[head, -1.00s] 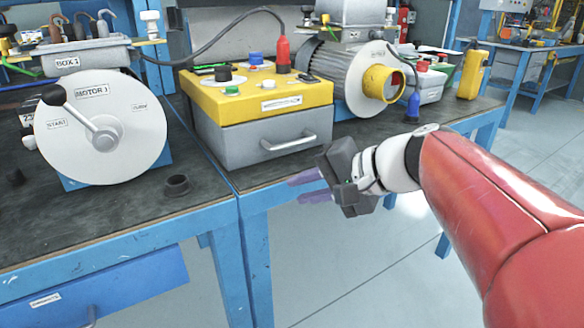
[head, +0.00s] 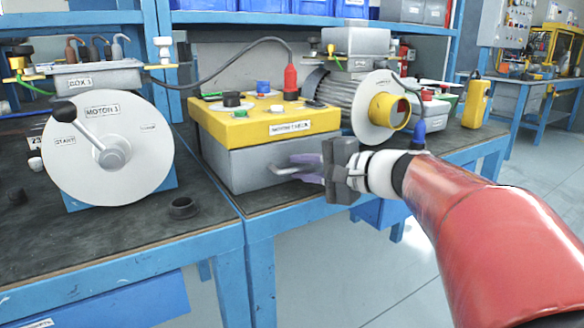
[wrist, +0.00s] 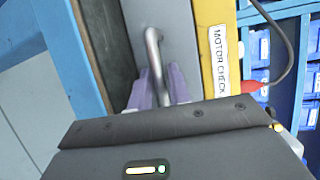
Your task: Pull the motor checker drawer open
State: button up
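The motor checker (head: 222,127) is a box with a yellow top, a white label and coloured knobs. Its grey drawer front (head: 237,165) sits flush below the top, with no visible gap. My gripper (head: 285,165) is at the right part of the drawer front, its purple fingers at the handle. In the wrist view, the metal handle (wrist: 152,48) runs between the two fingers (wrist: 162,88), one on each side. The fingers lie close to the bar, but whether they press on it is unclear. My gripper hides part of the handle in the head view.
A white motor disc (head: 108,150) with a crank stands left of the checker. A small black ring (head: 184,207) lies on the bench in front. A motor with a yellow collar (head: 388,112) stands behind my gripper. The floor in front of the bench (head: 340,270) is clear.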

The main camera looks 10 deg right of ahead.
jog(key=shift+c, duration=0.5)
grip_shut()
jog(key=s+d+b, duration=0.3)
jog(key=s+d, duration=0.1)
jog(key=s, duration=0.9)
jog(key=shift+d, duration=0.1)
jog(key=shift+o, duration=0.5)
grip_release()
